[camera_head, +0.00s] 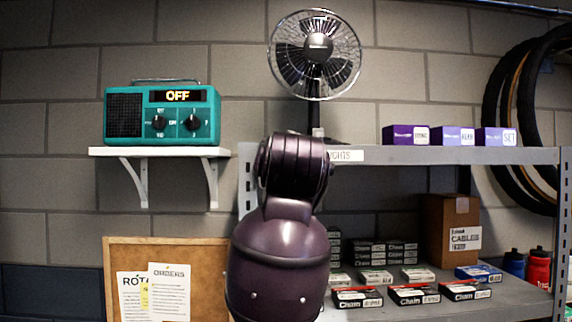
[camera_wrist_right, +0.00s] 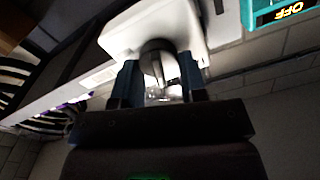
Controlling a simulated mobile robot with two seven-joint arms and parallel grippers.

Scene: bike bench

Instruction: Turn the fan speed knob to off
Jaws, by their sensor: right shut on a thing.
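The desk fan (camera_head: 318,45) with its round wire cage stands on the grey metal shelf. My right arm hides its base in the head view. In the right wrist view a pale, rounded block (camera_wrist_right: 140,25), which looks like the fan's base, has a dark round knob (camera_wrist_right: 157,54) on its face. My right gripper (camera_wrist_right: 158,82) has its two blue-grey fingers on either side of this knob and is shut on it. The knob's pointer and marks cannot be read. My left gripper is in neither view.
A teal radio (camera_head: 163,115) reading OFF sits on a white wall shelf (camera_head: 110,151) left of the fan. Purple boxes (camera_head: 405,135) stand on the grey shelf (camera_head: 380,156) to the right. Chain boxes (camera_head: 357,298) and a cardboard carton (camera_head: 437,215) are below.

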